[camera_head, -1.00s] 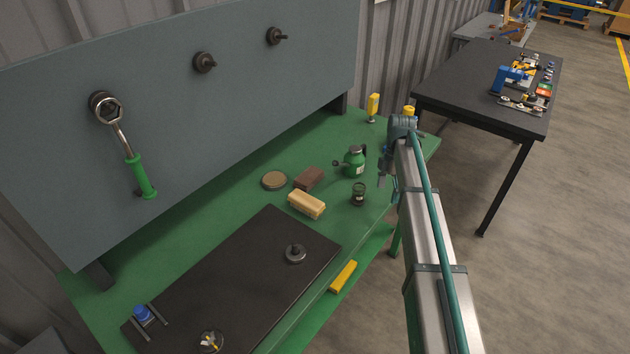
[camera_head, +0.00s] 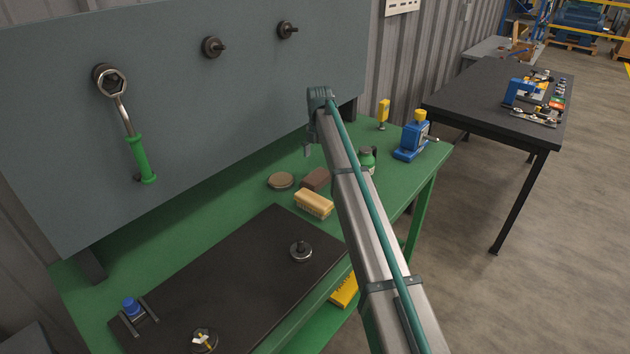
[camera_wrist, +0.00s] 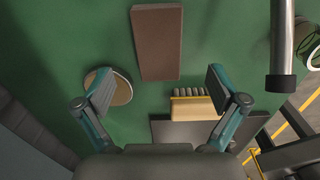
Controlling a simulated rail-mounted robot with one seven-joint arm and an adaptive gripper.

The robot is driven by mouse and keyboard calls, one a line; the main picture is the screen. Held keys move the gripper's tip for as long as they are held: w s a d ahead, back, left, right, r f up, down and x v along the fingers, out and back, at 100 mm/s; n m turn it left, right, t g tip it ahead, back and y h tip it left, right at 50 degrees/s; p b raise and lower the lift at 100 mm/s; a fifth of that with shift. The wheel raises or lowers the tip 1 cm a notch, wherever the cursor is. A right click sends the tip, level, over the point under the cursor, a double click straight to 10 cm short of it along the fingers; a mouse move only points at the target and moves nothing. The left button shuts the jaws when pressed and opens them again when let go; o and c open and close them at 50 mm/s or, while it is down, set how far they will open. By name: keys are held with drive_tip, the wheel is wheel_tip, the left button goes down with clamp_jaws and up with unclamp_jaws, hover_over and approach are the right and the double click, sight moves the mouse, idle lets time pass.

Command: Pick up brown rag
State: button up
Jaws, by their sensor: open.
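The brown rag (camera_head: 316,179) is a folded, flat brown block lying on the green bench top. In the wrist view the rag (camera_wrist: 157,42) shows at the top middle, beyond my fingertips and roughly in line with the gap between them. My gripper (camera_wrist: 160,88) is open and empty, its two teal fingers wide apart. In the head view my gripper (camera_head: 308,150) is small and partly hidden by the arm, above the bench near the rag. I see no contact with the rag.
A round tin (camera_head: 281,181) lies left of the rag, and a tan brush (camera_head: 314,204) lies in front of it. A green can (camera_head: 367,158) and a blue device (camera_head: 414,138) stand to the right. The grey upright board (camera_head: 190,100) rises behind the bench.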

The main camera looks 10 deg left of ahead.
sight(318, 176)
drive_tip(key=shift+a+f+p, duration=0.15)
drive_tip(key=shift+f+p, duration=0.95)
drive_tip(key=shift+f, duration=2.3)
drive_tip(key=c, duration=1.2)
drive_tip(key=shift+r, duration=0.2)
drive_tip(key=shift+r, duration=0.6)
drive_tip(key=s+r+b, duration=0.1)
drive_tip(key=s+r, duration=0.1)
drive_tip(key=s+r+b, duration=0.1)
drive_tip(key=r, duration=0.2)
drive_tip(key=s+r+b, duration=0.1)
drive_tip(key=s+r, duration=0.1)
drive_tip(key=shift+s+r, duration=0.2)
drive_tip(key=shift+s, duration=0.1)
drive_tip(key=s+r, duration=0.1)
drive_tip(key=s, duration=0.2)
drive_tip(key=s+r+b, duration=0.1)
drive_tip(key=s, duration=0.1)
drive_tip(key=s+r+b, duration=0.1)
drive_tip(key=s+r, duration=0.1)
drive_tip(key=s, duration=0.1)
drive_tip(key=shift+s, duration=0.3)
